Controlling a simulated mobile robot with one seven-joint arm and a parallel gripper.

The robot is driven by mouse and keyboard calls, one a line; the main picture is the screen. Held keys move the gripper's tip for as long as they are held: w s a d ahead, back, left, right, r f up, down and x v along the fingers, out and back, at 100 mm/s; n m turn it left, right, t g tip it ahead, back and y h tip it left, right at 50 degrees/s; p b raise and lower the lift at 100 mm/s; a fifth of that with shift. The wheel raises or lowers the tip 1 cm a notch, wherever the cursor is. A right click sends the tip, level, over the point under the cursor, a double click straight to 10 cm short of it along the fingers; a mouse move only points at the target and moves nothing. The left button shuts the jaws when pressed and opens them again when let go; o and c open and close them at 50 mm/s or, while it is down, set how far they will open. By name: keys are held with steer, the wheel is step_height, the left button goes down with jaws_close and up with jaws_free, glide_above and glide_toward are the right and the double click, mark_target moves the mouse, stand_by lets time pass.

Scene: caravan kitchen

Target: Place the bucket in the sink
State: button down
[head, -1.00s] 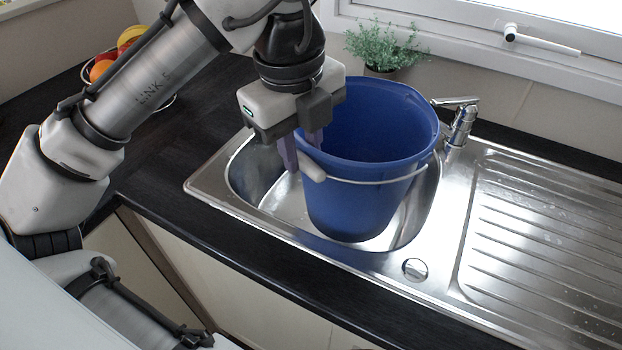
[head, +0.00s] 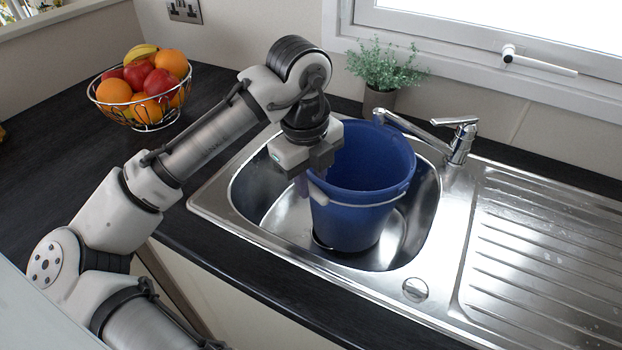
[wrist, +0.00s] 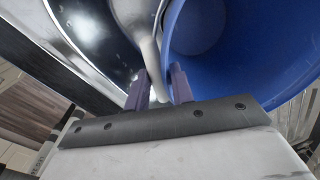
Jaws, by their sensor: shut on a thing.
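The blue bucket (head: 350,215) is upright inside the bowl of the steel sink (head: 425,225). Its base is low in the bowl; I cannot tell for sure whether it touches the bottom. Its white wire handle hangs down across the near side. My gripper (head: 316,172) is at the bucket's left rim, pointing down. In the wrist view, the purple fingers (wrist: 160,88) are shut at the rim of the bucket (wrist: 240,50), with the white handle grip (wrist: 150,58) by them. The fingertips are mostly hidden in the head view.
The tap (head: 460,140) reaches over the bowl behind the bucket, its spout near the back rim. The ridged drainboard (head: 545,260) at right is clear. A potted plant (head: 385,70) stands behind the sink. A wire fruit bowl (head: 148,112) stands on the dark counter at left.

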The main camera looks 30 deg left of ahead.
steer(key=shift+f, duration=0.65)
steer(key=c, duration=1.2)
jaws_free()
steer(key=shift+s, duration=0.1)
steer(key=r, duration=0.8)
steer(key=s+r, duration=0.1)
steer(key=r, duration=0.3)
steer(key=shift+a+r, duration=0.1)
steer(key=shift+a, duration=0.1)
steer(key=shift+c, duration=0.3)
